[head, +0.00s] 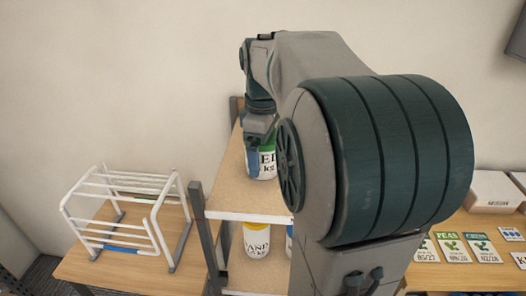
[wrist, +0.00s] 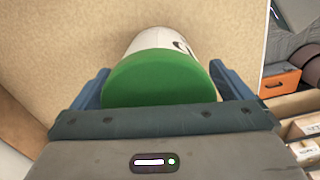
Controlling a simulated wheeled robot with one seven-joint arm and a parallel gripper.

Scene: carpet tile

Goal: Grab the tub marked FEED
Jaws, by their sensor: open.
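A white tub with a green lid (head: 267,163) stands on the top shelf in the head view. The letters "E" and part of a "D" show on its label; the rest is hidden by my gripper and arm. In the wrist view the tub's green lid (wrist: 160,78) fills the space between the two blue fingers of my gripper (wrist: 160,88). The fingers are open, one on each side of the tub, with a small gap showing at the right. In the head view my gripper (head: 257,153) is at the tub, partly hidden by its own wrist.
The shelf top (head: 228,190) is bare left of the tub. A tub marked "AND" (head: 257,241) stands on the shelf below. A white wire rack (head: 120,212) is on the left table. Seed packets (head: 451,247) and boxes (head: 492,191) lie on the right table.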

